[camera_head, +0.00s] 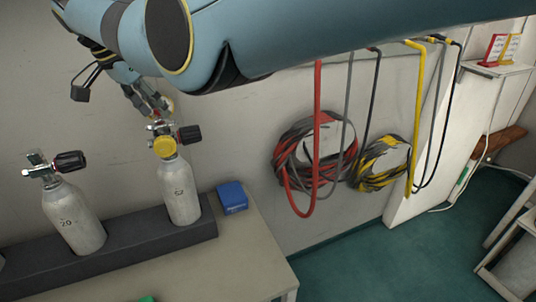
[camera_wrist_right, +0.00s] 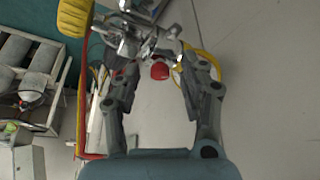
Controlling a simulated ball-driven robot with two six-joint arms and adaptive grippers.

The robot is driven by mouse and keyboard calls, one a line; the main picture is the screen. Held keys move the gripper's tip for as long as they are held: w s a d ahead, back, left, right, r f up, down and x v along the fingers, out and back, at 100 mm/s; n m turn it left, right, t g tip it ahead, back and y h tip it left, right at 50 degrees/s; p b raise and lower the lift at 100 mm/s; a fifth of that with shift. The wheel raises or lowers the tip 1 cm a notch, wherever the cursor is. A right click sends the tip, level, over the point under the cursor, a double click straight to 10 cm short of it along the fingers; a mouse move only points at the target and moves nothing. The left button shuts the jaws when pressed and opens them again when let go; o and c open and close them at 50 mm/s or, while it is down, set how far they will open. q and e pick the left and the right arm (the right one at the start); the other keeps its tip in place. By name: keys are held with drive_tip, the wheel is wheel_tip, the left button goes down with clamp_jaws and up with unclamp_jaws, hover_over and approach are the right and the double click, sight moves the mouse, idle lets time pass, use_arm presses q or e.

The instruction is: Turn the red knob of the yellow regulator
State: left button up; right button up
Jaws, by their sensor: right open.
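The yellow regulator's round yellow body (camera_head: 165,147) sits at the neck of the right-hand white cylinder (camera_head: 180,190), with metal fittings and a black valve handwheel (camera_head: 190,134). A ribbed yellow part (camera_wrist_right: 75,18) shows at the top left of the right wrist view. The red knob (camera_wrist_right: 160,71) shows there between the fingers of my right gripper (camera_wrist_right: 158,58), which are apart with a gap on each side. In the head view my right gripper (camera_head: 148,101) is just above the metal fittings; the knob is mostly hidden there. My left gripper is out of view.
A second white cylinder (camera_head: 75,217) stands to the left in the dark rack (camera_head: 130,242) on the bench. A blue box (camera_head: 232,197) lies beside the rack. Coiled red-grey (camera_head: 290,160) and yellow-black hoses (camera_head: 376,180) hang on the wall. My right arm spans the top.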

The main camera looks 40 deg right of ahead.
drive_tip(key=n+p, duration=0.2)
drive_tip(key=n+t+p, duration=0.1)
drive_tip(key=p, duration=0.1)
drive_tip(key=shift+s+d+r+n+y, duration=0.1)
drive_tip(key=shift+s+r+n+y, duration=0.1)
drive_tip(key=shift+r+n+y, duration=0.2)
drive_tip(key=n, duration=0.1)
drive_tip(key=n+t+p, duration=0.1)
drive_tip(key=shift+s+d+f+n+y+p, duration=0.1)
drive_tip(key=shift+f+n+y+p, duration=0.2)
drive_tip(key=shift+n, duration=0.1)
drive_tip(key=n+y, duration=0.1)
drive_tip(key=n, duration=0.1)
drive_tip(key=shift+d+f+n+t, duration=0.1)
drive_tip(key=shift+f+n+t, duration=0.05)
drive_tip(key=shift+n+t, duration=0.25)
drive_tip(key=v, duration=1.1)
drive_tip(key=s+d+f+n, duration=0.1)
drive_tip(key=s+d+f, duration=0.3)
drive_tip(key=s+f, duration=0.4)
drive_tip(key=s+d+f+n, duration=0.2)
drive_tip(key=s+d+f, duration=0.3)
drive_tip(key=s+f, duration=0.4)
drive_tip(key=shift+s+d+f+g+b, duration=0.2)
drive_tip(key=shift+s+d+g+b, duration=0.1)
drive_tip(key=shift+s, duration=2.85)
